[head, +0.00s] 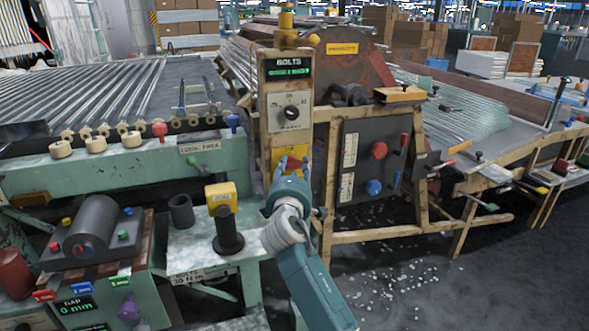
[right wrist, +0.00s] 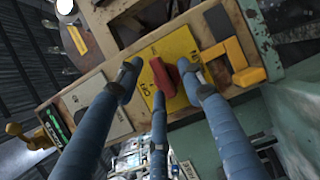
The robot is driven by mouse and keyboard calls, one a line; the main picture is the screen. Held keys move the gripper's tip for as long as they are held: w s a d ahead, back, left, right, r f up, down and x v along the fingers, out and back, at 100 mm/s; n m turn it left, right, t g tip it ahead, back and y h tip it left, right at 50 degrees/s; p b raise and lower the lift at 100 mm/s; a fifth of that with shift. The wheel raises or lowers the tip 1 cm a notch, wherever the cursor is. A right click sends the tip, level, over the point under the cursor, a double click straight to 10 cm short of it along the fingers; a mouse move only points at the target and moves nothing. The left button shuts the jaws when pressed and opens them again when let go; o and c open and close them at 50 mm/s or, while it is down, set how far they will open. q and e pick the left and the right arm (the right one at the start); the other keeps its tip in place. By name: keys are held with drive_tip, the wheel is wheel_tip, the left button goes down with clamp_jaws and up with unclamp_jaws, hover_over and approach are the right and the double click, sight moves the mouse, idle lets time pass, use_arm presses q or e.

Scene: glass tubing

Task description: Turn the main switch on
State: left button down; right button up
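The main switch is a red knob (right wrist: 163,76) on a yellow plate (right wrist: 179,48) with OFF lettering beside it in the right wrist view. My right gripper (head: 288,165) is in front of the plate. My left gripper is not in view.
Above the plate is a grey panel with a dial (head: 291,112) and a green BOLTS display (head: 287,72). A yellow guard bar (right wrist: 238,66) stands near the plate. A yellow-topped tool (head: 221,200) is on the bench at left. A dark panel (head: 372,160) with red and blue knobs is at right.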

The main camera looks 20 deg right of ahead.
drive_tip(key=shift+s+a, duration=0.15)
drive_tip(key=shift+s, duration=0.05)
drive_tip(key=v, duration=1.1)
drive_tip(key=shift+s, duration=0.3)
